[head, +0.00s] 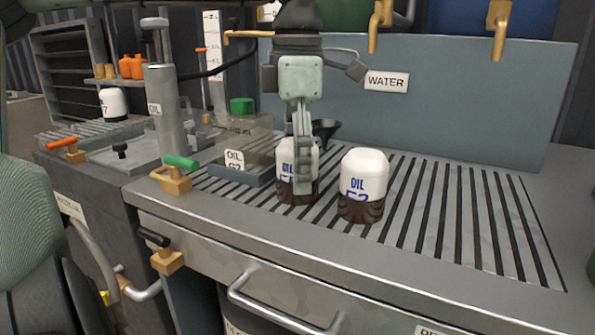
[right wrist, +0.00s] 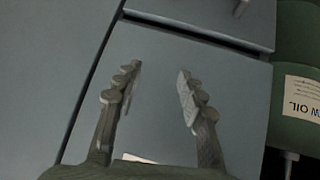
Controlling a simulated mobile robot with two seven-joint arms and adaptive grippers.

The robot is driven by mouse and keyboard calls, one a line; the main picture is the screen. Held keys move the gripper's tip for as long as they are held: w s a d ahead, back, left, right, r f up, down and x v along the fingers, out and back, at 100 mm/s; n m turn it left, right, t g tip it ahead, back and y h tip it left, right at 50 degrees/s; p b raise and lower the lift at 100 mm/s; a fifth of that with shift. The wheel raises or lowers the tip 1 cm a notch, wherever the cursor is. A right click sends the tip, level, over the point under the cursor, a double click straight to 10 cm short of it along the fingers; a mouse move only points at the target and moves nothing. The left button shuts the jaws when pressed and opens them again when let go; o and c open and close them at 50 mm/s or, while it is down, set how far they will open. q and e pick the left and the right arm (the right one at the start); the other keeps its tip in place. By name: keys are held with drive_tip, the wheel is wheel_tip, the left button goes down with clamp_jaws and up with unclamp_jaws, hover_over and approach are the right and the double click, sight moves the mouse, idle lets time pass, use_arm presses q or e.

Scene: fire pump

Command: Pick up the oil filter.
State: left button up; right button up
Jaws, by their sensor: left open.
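Two oil filters with white tops, blue lettering and dark brown bases stand upright on the slatted bench top in the head view. One oil filter (head: 284,158) is partly hidden behind my left gripper (head: 303,187). The other oil filter (head: 363,180) stands just to its right, in clear view. My left gripper points down in front of the left filter and is open. It shows side-on, so I cannot tell whether it touches the filter. My right gripper (right wrist: 158,76) shows in the right wrist view, open and empty, before a plain grey-blue panel.
A clear oil container (head: 245,140) with a green cap stands left of the filters, beside a green-handled valve (head: 178,167). Another white-topped filter (head: 113,105) stands far left. A grey-blue back panel bears a WATER label (head: 386,81). The slats at right are clear.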

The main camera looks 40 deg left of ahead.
use_arm(q)
drive_tip(key=shift+f, duration=0.65)
drive_tip(key=shift+w, duration=0.1)
drive_tip(key=c, duration=1.6)
